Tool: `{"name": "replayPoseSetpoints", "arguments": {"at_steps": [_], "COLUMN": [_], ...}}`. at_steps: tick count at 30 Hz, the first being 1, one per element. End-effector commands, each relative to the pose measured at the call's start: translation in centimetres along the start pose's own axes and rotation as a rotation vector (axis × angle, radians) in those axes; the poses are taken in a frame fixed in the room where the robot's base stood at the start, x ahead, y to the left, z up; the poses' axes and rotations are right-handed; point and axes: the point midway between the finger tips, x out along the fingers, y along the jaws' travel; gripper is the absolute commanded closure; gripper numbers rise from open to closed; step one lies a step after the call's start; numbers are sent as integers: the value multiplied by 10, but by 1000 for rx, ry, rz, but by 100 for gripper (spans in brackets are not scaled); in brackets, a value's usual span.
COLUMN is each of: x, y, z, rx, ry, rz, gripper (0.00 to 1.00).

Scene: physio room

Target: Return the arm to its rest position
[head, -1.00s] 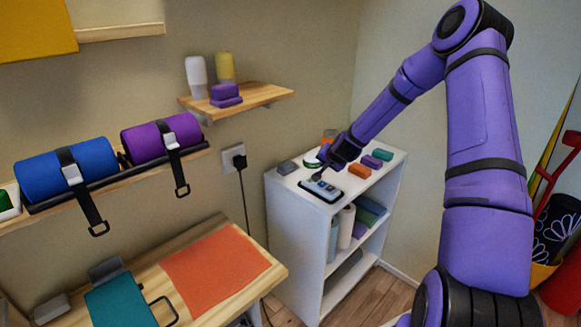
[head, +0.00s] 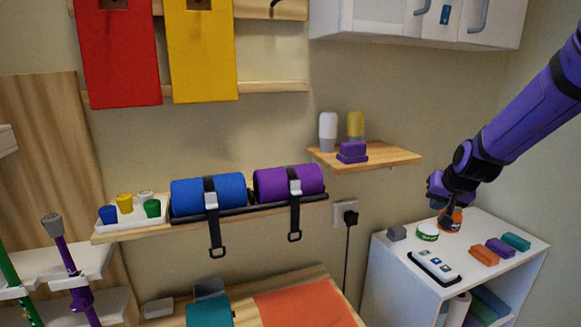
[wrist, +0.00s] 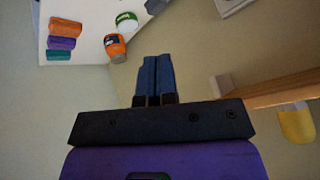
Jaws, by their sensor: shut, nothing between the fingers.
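My purple arm reaches in from the right edge in the head view. My gripper (head: 445,208) hangs above the back of the white shelf unit, close to the orange jar (head: 450,220) and partly in front of it. In the wrist view the two blue fingers of my gripper (wrist: 155,62) lie together with nothing between them. The orange jar (wrist: 116,47) stands apart from the fingertips there, up and to the left.
The white shelf unit (head: 400,293) holds a remote-like device (head: 434,266), a green-lidded tub (head: 428,230) and coloured blocks (head: 484,255). A wooden wall shelf (head: 385,160) carries two bottles and purple blocks. A white cabinet (head: 385,20) hangs above. Air between them is free.

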Motion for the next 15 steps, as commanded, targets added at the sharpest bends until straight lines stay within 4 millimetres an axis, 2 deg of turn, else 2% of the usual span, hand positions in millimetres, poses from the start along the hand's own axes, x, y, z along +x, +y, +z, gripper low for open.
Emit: {"name": "replayPoseSetpoints", "arguments": {"at_steps": [1, 3, 8, 15], "x": [-20, -42, -94, -167], "y": [-7, -14, -26, -34], "z": [4, 12, 33, 74], "rx": [-29, -63, -129, -208], "ry": [-2, -14, -39, -71], "rz": [6, 15, 34, 56], "gripper": [100, 100, 100, 100]}}
